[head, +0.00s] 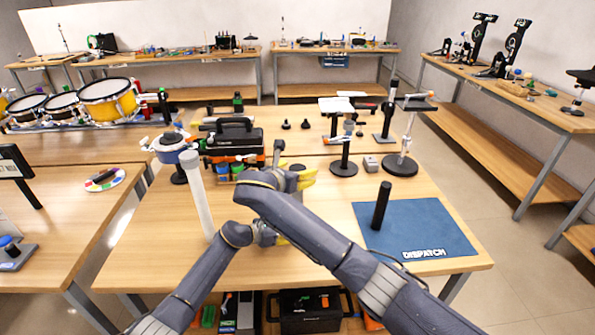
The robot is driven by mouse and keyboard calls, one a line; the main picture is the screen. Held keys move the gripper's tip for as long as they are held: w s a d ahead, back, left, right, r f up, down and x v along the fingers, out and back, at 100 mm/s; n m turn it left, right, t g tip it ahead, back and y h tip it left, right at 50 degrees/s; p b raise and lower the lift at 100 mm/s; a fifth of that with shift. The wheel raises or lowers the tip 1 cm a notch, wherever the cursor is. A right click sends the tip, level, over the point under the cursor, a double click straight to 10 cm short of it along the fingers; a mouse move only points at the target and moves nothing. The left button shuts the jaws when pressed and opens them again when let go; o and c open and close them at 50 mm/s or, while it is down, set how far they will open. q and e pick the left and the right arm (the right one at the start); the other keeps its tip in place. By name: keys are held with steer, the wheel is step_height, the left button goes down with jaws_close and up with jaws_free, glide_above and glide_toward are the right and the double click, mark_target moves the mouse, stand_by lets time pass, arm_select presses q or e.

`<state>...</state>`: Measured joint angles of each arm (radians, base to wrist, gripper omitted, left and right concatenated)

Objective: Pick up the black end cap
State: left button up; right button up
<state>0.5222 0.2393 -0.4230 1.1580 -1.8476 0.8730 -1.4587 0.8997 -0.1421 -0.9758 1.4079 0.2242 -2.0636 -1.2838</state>
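No part is clearly recognisable as the black end cap. Two small black knob-like pieces, a left one (285,124) and a right one (305,124), stand on the far part of the table, beyond both grippers. My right gripper (300,178) is over the middle of the table, mostly behind its own arm; a yellow part shows there. My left gripper (272,236) is nearer the front edge, partly covered by my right forearm. The fingertips of both are too hidden to tell open from shut, and nothing held is clearly visible.
A white upright tube (195,192) stands left of the grippers. A blue DISPATCH mat (440,228) with a black post (381,206) lies at right. An orange and black toolbox (234,138) and black-based stands (400,165) are behind. Bare wood shows front left.

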steer(key=shift+w, duration=0.1)
steer(key=shift+c, duration=0.3)
steer(key=c, duration=1.1)
step_height(320, 180, up, 10)
steer(key=shift+r, duration=0.15)
stand_by(0.3)
step_height(320, 180, up, 9)
glide_above(297, 168)
steer(key=shift+f, duration=0.2)
stand_by(1.2)
